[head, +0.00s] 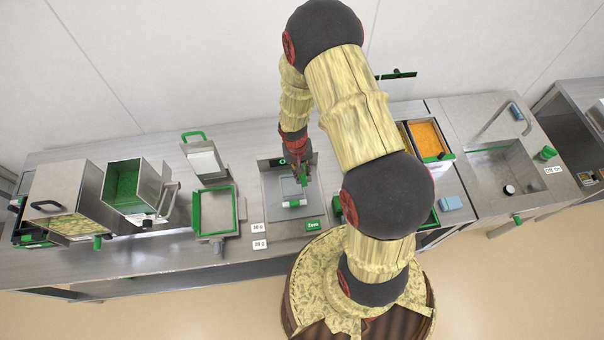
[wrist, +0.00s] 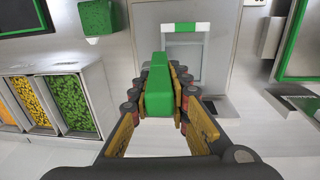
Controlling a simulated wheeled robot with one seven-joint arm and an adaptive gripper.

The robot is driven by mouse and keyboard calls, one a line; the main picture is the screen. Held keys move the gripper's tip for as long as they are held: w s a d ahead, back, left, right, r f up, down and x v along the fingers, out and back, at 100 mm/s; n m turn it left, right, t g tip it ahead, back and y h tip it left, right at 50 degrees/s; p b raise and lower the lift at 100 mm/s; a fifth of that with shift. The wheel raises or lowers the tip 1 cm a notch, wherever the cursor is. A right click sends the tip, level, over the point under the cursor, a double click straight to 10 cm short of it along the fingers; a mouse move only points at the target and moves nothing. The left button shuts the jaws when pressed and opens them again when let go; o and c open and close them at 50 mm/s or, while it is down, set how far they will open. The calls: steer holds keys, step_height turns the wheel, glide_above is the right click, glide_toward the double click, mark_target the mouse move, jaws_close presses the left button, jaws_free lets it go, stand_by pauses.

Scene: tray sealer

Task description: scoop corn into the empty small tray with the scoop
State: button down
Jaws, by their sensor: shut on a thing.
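My gripper (wrist: 160,98) is shut on the green handle of the scoop (wrist: 158,88), seen in the wrist view. The scoop's bowl is hidden behind the handle and fingers. In the head view my gripper (head: 299,172) hangs over the scale at mid-bench. A small grey tray (wrist: 185,52) with a green and white end lies on the scale plate; it also shows in the head view (head: 290,188). I see no corn in its visible part. Yellow corn (wrist: 25,101) fills a bin at the left of the wrist view, between orange and green contents.
In the head view, an orange-filled bin (head: 427,138) stands right of my arm, which hides part of the bin row. A green-rimmed tray frame (head: 215,212) and metal hoppers stand left of the scale. A sink (head: 495,165) and blue sponge (head: 451,203) are at the right.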

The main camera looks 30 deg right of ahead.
steer(key=shift+a+f+b, duration=0.1)
steer(key=shift+f+b, duration=0.1)
steer(key=shift+b, duration=0.5)
steer(key=h+b, duration=0.1)
steer(key=b, duration=0.1)
steer(key=a+h+b, duration=0.1)
steer(key=b, duration=0.1)
steer(key=shift+w+f+g, duration=0.2)
steer(key=shift+f+g, duration=0.1)
steer(key=shift+f, duration=0.05)
steer(key=shift+w+a+h+b, duration=0.15)
steer(key=shift+h+b, duration=0.25)
steer(key=shift+b, duration=0.2)
steer(key=shift+r, duration=0.1)
steer(key=shift+b, duration=0.45)
steer(key=shift+w+a+f+g+h+b, duration=0.1)
steer(key=shift+a+f+g+h+b, duration=0.2)
steer(key=shift+b, duration=0.6)
steer(key=a+g+h+b, duration=0.1)
steer(key=h+b, duration=0.1)
steer(key=b, duration=0.1)
steer(key=w+a+f+g+h+b, duration=0.1)
steer(key=h+b, duration=0.1)
steer(key=b, duration=0.2)
steer(key=shift+a+f+h, duration=0.15)
steer(key=shift+a+h, duration=0.1)
steer(key=shift+h, duration=0.15)
